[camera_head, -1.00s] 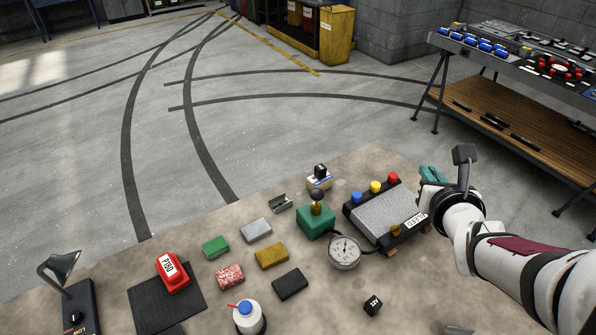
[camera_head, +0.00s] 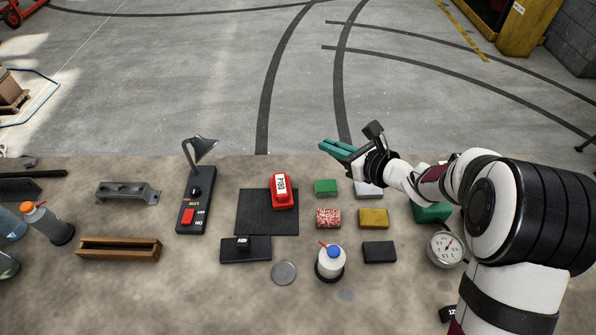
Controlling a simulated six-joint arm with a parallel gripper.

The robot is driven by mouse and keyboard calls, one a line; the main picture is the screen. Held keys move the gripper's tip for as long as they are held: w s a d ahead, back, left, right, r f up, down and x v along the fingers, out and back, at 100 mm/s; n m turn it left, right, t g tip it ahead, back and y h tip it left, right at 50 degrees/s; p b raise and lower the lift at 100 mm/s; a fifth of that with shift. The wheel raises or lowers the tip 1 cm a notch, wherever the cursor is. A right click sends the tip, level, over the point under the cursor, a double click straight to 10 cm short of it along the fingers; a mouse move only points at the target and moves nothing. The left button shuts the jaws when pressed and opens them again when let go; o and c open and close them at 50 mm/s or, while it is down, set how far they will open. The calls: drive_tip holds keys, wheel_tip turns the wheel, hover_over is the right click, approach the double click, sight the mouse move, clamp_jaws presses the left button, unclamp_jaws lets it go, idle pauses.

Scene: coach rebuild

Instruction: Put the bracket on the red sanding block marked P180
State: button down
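The red sanding block (camera_head: 284,191) with a white P180 label lies on the dark mat (camera_head: 252,222) in the middle of the table; nothing is on top of it. A grey metal piece with raised ends (camera_head: 127,192), which looks like a bracket, lies at the left of the table. A smaller grey channel-shaped piece seen earlier is not visible now.
A lamp on a switch base (camera_head: 192,205) stands between grey piece and mat. Green (camera_head: 326,187), speckled (camera_head: 328,218) and yellow (camera_head: 373,218) blocks lie right.

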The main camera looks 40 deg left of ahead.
drive_tip(key=n+g, duration=0.1)
hover_over(281, 189)
drive_tip(key=a, duration=0.4)
wheel_tip(281, 189, down, 8)
drive_tip(key=f, duration=0.2)
drive_tip(key=s+f, duration=0.1)
drive_tip(key=f, duration=0.1)
drive_tip(key=shift+a, duration=0.4)
drive_tip(key=shift+w+f, duration=0.1)
drive_tip(key=shift+f, duration=0.25)
drive_tip(key=c, duration=1.5)
unclamp_jaws()
drive_tip(key=shift+f, duration=0.15)
drive_tip(key=o, duration=0.5)
drive_tip(key=shift+c, duration=0.2)
